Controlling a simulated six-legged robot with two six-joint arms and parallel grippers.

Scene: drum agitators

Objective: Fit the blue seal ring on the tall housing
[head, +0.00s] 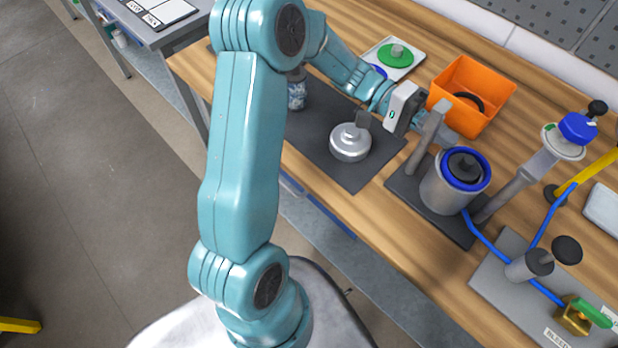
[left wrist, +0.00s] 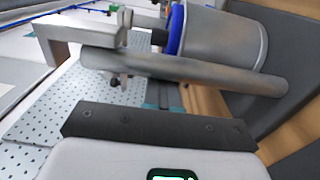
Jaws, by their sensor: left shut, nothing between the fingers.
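The tall housing (head: 440,195) is a grey metal cylinder upright on a dark plate. The blue seal ring (head: 486,172) lies around its top, with a dark part inside it. The housing (left wrist: 228,50) also shows in the left wrist view, where the ring is a blue band (left wrist: 175,28) at its rim. I cannot tell how fully the ring is seated. My left gripper (head: 416,120) is shut and empty, left of the housing and beside a grey post (head: 428,140). Its fingertips are hard to make out in the head view. My right gripper is not in view.
An orange bin (head: 462,85) holding a dark ring stands behind the gripper. A silver lid-like part (head: 350,145) lies on the dark mat. A tray (head: 413,50) with a green disc is farther back. A slanted column (head: 525,180) and blue tubing (head: 487,243) crowd the housing's right.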

